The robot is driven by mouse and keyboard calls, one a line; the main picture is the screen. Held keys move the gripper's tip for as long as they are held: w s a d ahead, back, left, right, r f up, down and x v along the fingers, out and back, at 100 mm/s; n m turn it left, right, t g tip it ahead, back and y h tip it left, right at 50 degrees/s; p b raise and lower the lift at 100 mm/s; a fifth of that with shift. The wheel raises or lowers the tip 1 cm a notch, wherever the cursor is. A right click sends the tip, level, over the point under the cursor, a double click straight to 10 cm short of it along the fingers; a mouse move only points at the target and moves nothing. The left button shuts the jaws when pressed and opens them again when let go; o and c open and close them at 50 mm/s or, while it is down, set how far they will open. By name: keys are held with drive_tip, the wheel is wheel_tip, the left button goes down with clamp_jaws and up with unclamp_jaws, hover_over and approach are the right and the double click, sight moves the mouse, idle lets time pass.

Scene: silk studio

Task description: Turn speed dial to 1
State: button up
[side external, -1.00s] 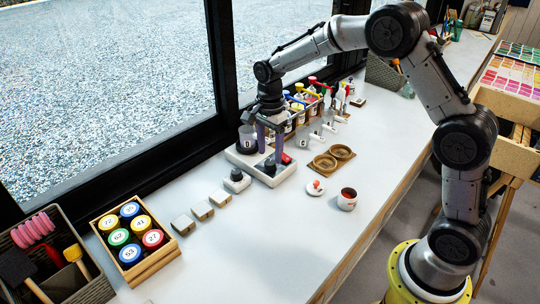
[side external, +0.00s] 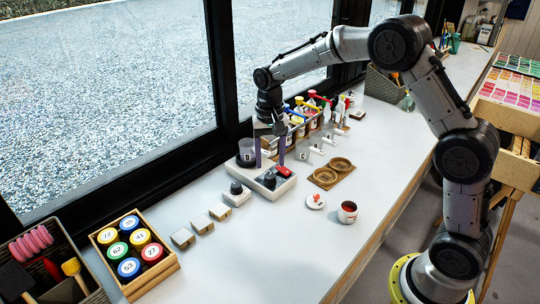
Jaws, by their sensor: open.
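A mixing device with a white base (side external: 285,186) stands on the counter near the window. Its front face carries a black dial (side external: 270,180) and a red switch (side external: 284,171). A dark cylinder (side external: 246,152) marked with a digit, seemingly 0, stands at its back left. My gripper (side external: 270,162) points down above the base, with its two purple fingers apart and nothing visible between them. The fingertips appear just above and behind the dial, apart from it. The dial's markings are too small to read.
A separate small block with a black knob (side external: 236,189) stands left of the device. Bottles in a rack (side external: 312,112) stand close behind.

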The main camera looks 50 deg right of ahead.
sight(270, 175)
drive_tip(key=n, duration=0.4)
drive_tip(key=shift+r, duration=0.1)
drive_tip(key=n, duration=0.4)
drive_tip(key=shift+r, duration=0.15)
drive_tip(key=shift+f, duration=2.4)
drive_tip(key=m, duration=0.6)
drive_tip(key=shift+m, duration=0.3)
drive_tip(key=m, duration=0.6)
drive_tip(key=shift+c, duration=0.2)
